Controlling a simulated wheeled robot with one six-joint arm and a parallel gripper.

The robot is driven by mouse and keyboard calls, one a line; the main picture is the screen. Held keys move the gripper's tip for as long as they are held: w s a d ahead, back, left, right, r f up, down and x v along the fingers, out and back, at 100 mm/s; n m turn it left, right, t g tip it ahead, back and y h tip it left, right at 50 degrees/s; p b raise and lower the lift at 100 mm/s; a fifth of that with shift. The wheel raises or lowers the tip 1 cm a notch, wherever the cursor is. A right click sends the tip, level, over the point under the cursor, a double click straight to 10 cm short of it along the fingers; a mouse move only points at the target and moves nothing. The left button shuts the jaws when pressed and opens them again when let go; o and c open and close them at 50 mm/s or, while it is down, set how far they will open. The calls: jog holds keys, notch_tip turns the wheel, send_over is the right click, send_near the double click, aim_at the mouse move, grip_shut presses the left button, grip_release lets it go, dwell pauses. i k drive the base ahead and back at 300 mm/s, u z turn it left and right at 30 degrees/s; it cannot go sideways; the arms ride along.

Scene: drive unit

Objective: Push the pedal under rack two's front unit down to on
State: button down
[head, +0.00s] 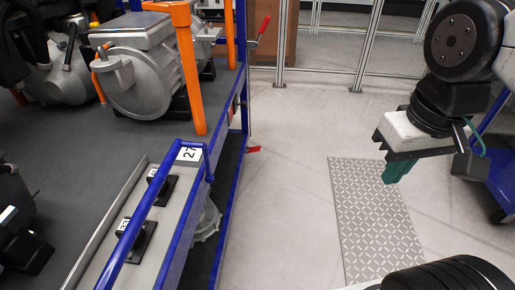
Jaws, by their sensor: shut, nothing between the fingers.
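A blue-framed rack (239,85) on the left carries silver drive units, one of them (145,90) beside an orange post. A small red pedal-like piece (253,149) sticks out low from the rack's right side. A red-handled lever (262,27) stands higher up at the rack's far end. I cannot read which rack is number two, nor tell the pedal's on or off position. My gripper (396,172), with green fingertips, is shut and empty. It hangs in the air to the right of the rack, well apart from the red pieces.
A patterned metal floor plate (375,220) lies below my gripper. Bare floor (290,190) is free between it and the rack. Glass fencing (325,50) closes the back; a blue cart (499,165) stands right.

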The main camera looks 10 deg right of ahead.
aim_at(256, 149)
jog(key=z, duration=0.45)
jog(key=i, duration=0.6)
jog(key=z, duration=0.9)
jog(key=i, duration=2.05)
jog(key=u, duration=1.3)
jog(key=i, duration=0.75)
jog(key=u, duration=0.8)
